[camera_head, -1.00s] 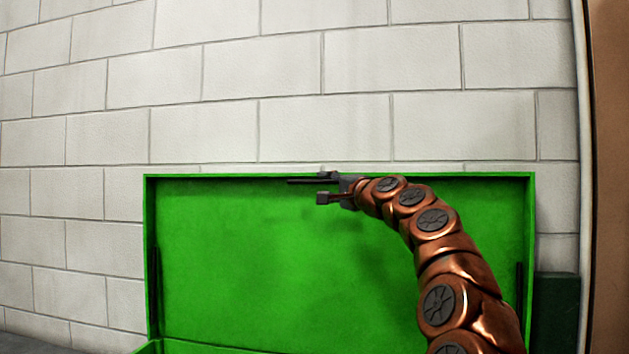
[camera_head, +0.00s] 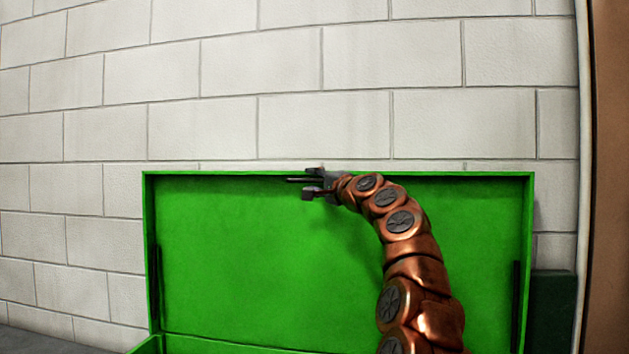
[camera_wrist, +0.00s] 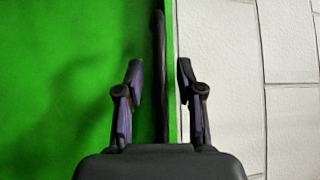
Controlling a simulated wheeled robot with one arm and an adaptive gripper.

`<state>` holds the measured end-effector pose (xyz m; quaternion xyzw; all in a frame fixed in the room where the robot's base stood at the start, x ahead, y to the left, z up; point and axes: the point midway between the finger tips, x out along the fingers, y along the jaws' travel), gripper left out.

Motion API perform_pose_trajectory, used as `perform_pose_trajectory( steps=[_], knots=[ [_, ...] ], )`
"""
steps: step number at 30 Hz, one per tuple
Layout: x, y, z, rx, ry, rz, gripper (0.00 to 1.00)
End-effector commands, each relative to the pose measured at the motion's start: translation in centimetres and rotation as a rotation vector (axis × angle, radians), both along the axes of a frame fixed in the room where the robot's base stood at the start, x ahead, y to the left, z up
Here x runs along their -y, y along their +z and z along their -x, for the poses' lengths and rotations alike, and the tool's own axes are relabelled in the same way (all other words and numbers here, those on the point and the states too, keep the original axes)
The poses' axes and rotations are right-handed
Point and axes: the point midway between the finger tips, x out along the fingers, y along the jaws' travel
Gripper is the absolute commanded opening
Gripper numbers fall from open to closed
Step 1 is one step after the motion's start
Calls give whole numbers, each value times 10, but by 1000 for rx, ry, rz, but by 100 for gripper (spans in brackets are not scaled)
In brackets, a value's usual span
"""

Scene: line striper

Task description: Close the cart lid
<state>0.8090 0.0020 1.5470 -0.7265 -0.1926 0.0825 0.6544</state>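The cart lid (camera_head: 240,260) is bright green and stands open and upright against the wall, its inner face toward me. My gripper (camera_head: 308,183) is at the lid's top edge, near the middle. In the wrist view my gripper (camera_wrist: 160,64) is open. One finger is over the green inner face of the lid (camera_wrist: 60,80) and the other is on the wall side of the edge. The lid's edge and a dark strip lie between the fingers. I cannot tell whether either finger touches the lid. The cart body is mostly out of view below; a green rim shows at bottom left.
A pale block wall (camera_head: 300,60) stands behind the lid. Dark struts (camera_head: 516,300) show at the lid's sides. A dark green box (camera_head: 554,310) stands to the right, beside a pale vertical post and a brown panel (camera_head: 612,150).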

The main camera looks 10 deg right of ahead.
Motion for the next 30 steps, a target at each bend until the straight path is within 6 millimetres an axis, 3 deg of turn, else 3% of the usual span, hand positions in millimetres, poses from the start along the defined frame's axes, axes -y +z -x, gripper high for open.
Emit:
perform_pose_trajectory(
  steps=[6, 16, 30],
  knots=[
    [0, 0, 0, 0, 0, 0, 35],
    [0, 0, 0, 0, 0, 0, 1],
    [0, 0, 0, 0, 0, 0, 0]
  ],
)
